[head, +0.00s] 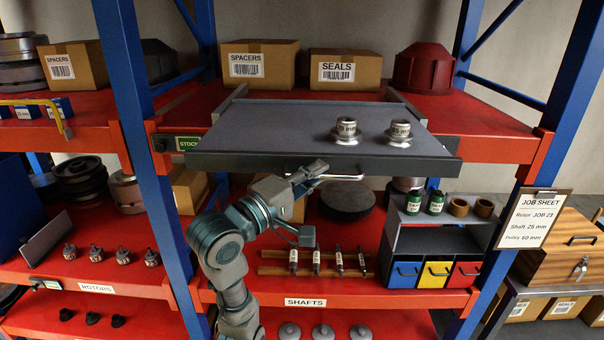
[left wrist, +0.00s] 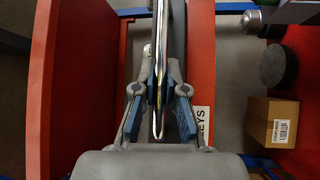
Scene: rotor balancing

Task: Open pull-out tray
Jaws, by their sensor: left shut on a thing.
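The pull-out tray (head: 270,120) is a grey panel with a dark front edge. It stands out in front of the upper red shelf. Two metal pulleys, one (head: 346,131) and another (head: 399,133) with millimetre labels, stand on its right half. My left gripper (head: 308,178) comes from below and is shut on the tray's handle (head: 342,176) under the front edge. In the left wrist view, the shiny handle bar (left wrist: 159,45) runs between the two fingers of the gripper (left wrist: 159,95). My right gripper is in neither view.
Blue posts (head: 139,140) flank the bay. SPACERS (head: 258,64) and SEALS (head: 344,68) boxes and a dark red part (head: 422,67) stand behind the tray. Below are several shafts (head: 316,262), a small bin rack (head: 436,272) and the job sheet (head: 533,219) at right.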

